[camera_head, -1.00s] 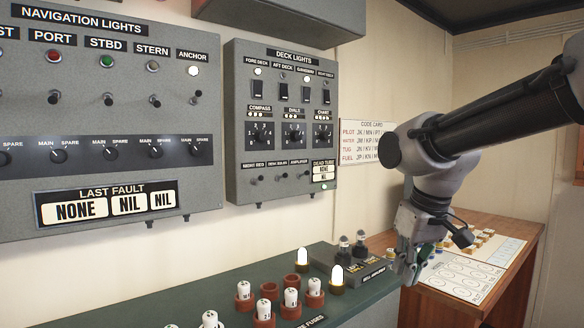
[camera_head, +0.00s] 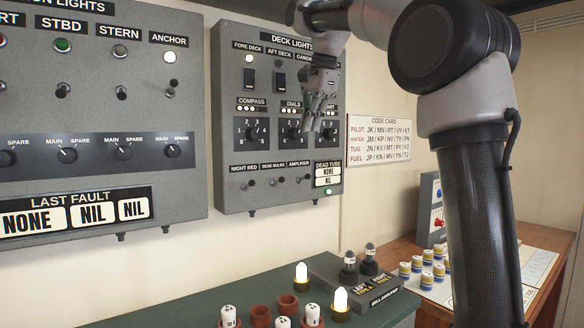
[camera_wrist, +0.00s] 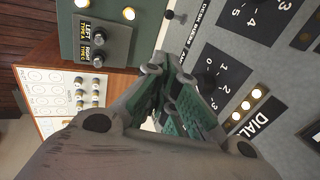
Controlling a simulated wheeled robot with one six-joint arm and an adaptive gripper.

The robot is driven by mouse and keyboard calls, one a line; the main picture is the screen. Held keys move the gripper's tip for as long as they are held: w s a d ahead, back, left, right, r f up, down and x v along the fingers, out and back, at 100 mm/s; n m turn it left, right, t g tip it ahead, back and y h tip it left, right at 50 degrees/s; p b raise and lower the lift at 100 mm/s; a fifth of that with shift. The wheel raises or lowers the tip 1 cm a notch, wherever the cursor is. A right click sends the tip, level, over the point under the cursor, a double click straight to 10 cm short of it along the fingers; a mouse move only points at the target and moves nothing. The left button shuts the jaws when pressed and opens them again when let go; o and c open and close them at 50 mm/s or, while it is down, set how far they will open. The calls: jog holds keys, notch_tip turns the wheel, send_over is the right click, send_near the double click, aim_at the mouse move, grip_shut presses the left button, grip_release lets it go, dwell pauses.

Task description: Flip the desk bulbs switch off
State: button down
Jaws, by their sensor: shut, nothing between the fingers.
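The desk bulbs switch (camera_head: 279,180) is a small toggle in the bottom row of the grey deck lights panel (camera_head: 229,120), between the night red and amplifier toggles. Its lever position is too small to tell. In the wrist view, a toggle (camera_wrist: 172,15) beside the desk bulbs label shows at the top, apart from the fingers. My gripper (camera_head: 312,126) is shut and empty in front of the panel's right part, above the switch row. It hides part of the dials area. My gripper also fills the middle of the wrist view (camera_wrist: 183,110).
Two lit bulbs (camera_head: 301,275) (camera_head: 340,302) stand on the green desk below, near two dark bulbs (camera_head: 348,262) on a block. Fuses in red sockets (camera_head: 260,315) stand at the front. Free air lies between panel and desk.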

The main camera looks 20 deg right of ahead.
jog(key=shift+f, duration=0.1)
dwell(0.3)
send_near(278, 182)
jog(key=w+d+f, duration=0.2)
jog(key=d+f, duration=0.2)
jog(key=shift+s+a+f, duration=0.1)
jog(key=shift+a+f, duration=0.4)
jog(key=shift+f, duration=0.1)
jog(key=shift+s+d+f+t+y, duration=0.15)
jog(key=shift+s+f+t+y, duration=0.35)
jog(key=shift+t, duration=0.6)
jog(key=f+t, duration=0.2)
jog(key=t, duration=0.1)
jog(key=shift+s+d+f+y, duration=0.15)
jog(key=shift+s+f+y, duration=0.25)
jog(key=shift+r, duration=0.15)
